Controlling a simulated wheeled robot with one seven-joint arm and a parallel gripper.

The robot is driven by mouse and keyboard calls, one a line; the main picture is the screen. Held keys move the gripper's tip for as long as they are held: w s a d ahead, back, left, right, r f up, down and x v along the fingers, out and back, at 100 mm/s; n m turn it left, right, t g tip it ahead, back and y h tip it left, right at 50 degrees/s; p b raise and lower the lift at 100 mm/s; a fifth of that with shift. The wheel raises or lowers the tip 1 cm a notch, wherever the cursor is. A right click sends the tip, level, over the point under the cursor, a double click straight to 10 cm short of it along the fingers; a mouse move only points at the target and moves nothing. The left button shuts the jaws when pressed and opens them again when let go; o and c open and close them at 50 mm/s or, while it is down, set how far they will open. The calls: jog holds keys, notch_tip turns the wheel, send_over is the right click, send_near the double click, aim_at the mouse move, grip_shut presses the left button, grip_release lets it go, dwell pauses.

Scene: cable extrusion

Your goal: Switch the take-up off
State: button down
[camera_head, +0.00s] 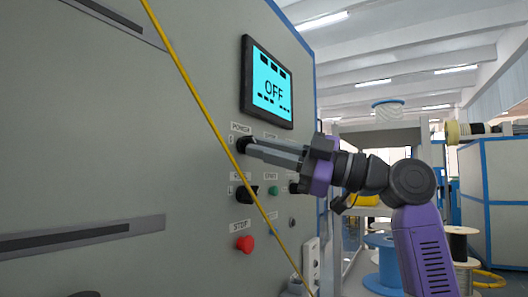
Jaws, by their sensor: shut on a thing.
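The take-up's grey control panel (150,140) fills the left of the view. Its screen (268,82) is lit cyan and reads OFF. My gripper (250,147) reaches in from the right and is shut on the black power knob (241,144), below the POWER label (241,128). The fingers hide most of the knob, so its exact angle cannot be told. Below it are a second black knob (246,192), a green button (273,190) and a red stop button (244,243).
A yellow cable (196,91) runs diagonally in front of the panel, passing left of and below my gripper. Blue spools (384,262) stand on the floor at the right, near a blue-edged cabinet (500,190).

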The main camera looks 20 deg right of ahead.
dwell(0.4)
jog(key=c, duration=1.5)
grip_release()
jog(key=shift+v, duration=3.85)
jog(key=shift+d, duration=0.1)
